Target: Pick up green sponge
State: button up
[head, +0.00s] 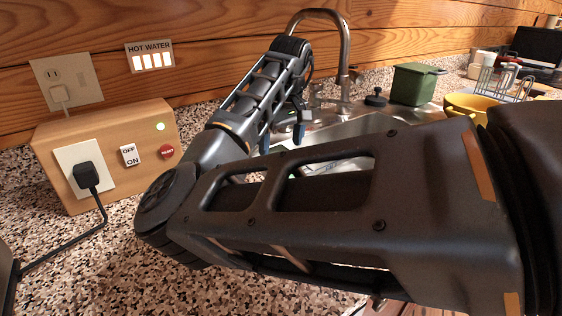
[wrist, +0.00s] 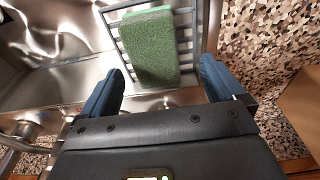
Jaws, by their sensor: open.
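The green sponge (wrist: 152,50) lies on a metal rack (wrist: 186,30) at the sink in the wrist view. Its top is dark green and rough, with a brighter green edge at the far end. My gripper (wrist: 166,82) is open, and its two blue-tipped fingers stand apart on either side of the sponge's near end. I cannot tell how high the fingers are above it. In the head view my gripper (head: 282,137) is over the sink, and my arm hides most of that area; the sponge cannot be made out clearly there.
The steel sink (head: 335,128) has a tall faucet (head: 345,50) behind it. A green lidded box (head: 412,84) and a yellow bowl (head: 468,106) stand to the right. A wooden switch box (head: 115,120) with a plugged-in black cord stands left on the speckled counter (head: 70,265).

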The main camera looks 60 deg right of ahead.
aim_at(283, 153)
jog(key=f, duration=0.4)
jog(key=shift+d+f, duration=0.4)
jog(key=shift+c, duration=0.2)
jog(key=c, duration=1)
jog(key=shift+r, duration=0.1)
jog(key=shift+r, duration=0.45)
notch_tip(283, 153, up, 2)
jog(key=shift+r, duration=0.2)
jog(key=s+a, duration=0.4)
jog(key=s, duration=0.4)
jog(key=s+a, duration=0.4)
jog(key=s, duration=0.4)
jog(key=shift+p, duration=0.4)
